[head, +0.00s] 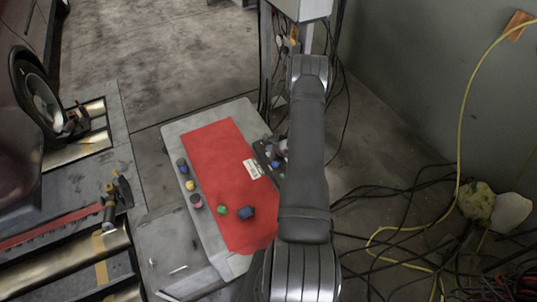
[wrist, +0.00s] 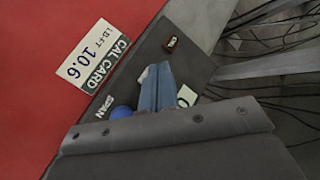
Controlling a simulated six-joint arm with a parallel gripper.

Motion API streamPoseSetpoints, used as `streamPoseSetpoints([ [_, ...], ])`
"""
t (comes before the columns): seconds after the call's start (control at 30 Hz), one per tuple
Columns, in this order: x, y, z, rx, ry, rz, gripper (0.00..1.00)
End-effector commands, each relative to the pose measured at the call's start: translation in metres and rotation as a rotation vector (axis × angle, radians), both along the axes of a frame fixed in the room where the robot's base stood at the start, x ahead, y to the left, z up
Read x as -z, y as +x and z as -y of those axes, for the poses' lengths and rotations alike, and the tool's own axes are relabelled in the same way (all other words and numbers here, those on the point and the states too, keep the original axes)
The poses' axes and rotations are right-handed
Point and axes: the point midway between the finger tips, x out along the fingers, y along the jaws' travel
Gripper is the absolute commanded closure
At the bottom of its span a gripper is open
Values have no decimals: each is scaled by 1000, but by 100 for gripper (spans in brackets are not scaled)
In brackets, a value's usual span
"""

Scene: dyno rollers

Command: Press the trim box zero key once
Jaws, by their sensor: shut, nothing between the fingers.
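The trim box (head: 262,150) is a dark box at the right edge of the red mat, partly hidden by my arm. In the wrist view its dark panel (wrist: 196,62) carries a "SPAN" label, a blue round knob or key (wrist: 121,112) and a pale tile with a dark mark like a zero (wrist: 187,96). The zero key itself is not clearly visible. My gripper (wrist: 155,72) is shut and empty, its fingers over the panel between the blue part and the pale tile. Contact cannot be told. In the head view my arm mostly hides the gripper.
A cal card (head: 253,168) reading 10.6 lies on the red mat (head: 215,150) beside the box. Several coloured knobs or caps, including a dark blue one (head: 231,214), stand left and front on the cart top. Black cables and a yellow hose (head: 462,130) run at the right.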

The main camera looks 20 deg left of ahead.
Motion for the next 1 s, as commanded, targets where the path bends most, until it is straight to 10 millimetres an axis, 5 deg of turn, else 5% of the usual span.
streamPoseSetpoints([
  [0.4, -38, 0, 0, 1, 0, 1, 100],
  [1.0, -40, 0, 0, 1, 0, 1, 100],
])
